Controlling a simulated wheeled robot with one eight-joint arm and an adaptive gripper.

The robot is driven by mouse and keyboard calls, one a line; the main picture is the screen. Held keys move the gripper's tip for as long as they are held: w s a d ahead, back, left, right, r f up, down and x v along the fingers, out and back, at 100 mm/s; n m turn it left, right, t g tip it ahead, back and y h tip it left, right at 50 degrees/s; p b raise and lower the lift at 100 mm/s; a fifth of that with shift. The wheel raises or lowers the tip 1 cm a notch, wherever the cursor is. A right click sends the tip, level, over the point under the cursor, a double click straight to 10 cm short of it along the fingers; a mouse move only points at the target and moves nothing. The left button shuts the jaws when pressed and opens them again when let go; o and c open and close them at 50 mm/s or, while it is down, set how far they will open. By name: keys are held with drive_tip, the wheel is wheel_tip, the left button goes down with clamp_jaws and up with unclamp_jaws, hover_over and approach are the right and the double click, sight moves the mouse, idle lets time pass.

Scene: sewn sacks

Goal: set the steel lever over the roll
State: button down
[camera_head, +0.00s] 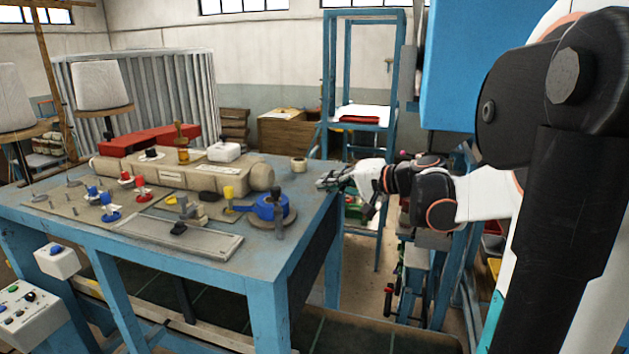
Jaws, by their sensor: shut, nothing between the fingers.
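A long beige roll-like body (175,177) lies across the blue table, with a rounded right end. A small pale ring-shaped roll (299,163) sits near the table's back right; I cannot tell which is the task's roll. A grey lever-like piece (187,210) stands by a flat steel plate (206,238) in front of the long body. A dark grey upright handle (278,220) stands by a blue round part (268,207); I cannot tell which is the steel lever. My gripper (325,183) is shut and empty at the table's right edge, apart from both.
A red case (148,139) and a white box (224,151) are at the back. A blue frame (364,120) stands behind my gripper. The table's front right corner is bare.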

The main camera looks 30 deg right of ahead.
sight(275, 193)
drive_tip(key=w+a+f, duration=0.1)
drive_tip(key=w+a, duration=0.1)
drive_tip(key=w+a+f+p, duration=0.1)
drive_tip(key=w+a, duration=0.1)
drive_tip(key=w, duration=0.1)
drive_tip(key=w+a+f, duration=0.1)
drive_tip(key=w+a, duration=0.1)
drive_tip(key=w, duration=0.1)
drive_tip(key=shift+w+f+p, duration=0.15)
drive_tip(key=shift+f+p, duration=0.2)
drive_tip(key=shift+p, duration=0.05)
drive_tip(key=shift+w+f, duration=0.1)
drive_tip(key=shift+w+a+f+b, duration=0.25)
drive_tip(key=shift+w+a+b, duration=0.1)
drive_tip(key=shift+a+b, duration=0.25)
drive_tip(key=shift+r, duration=0.1)
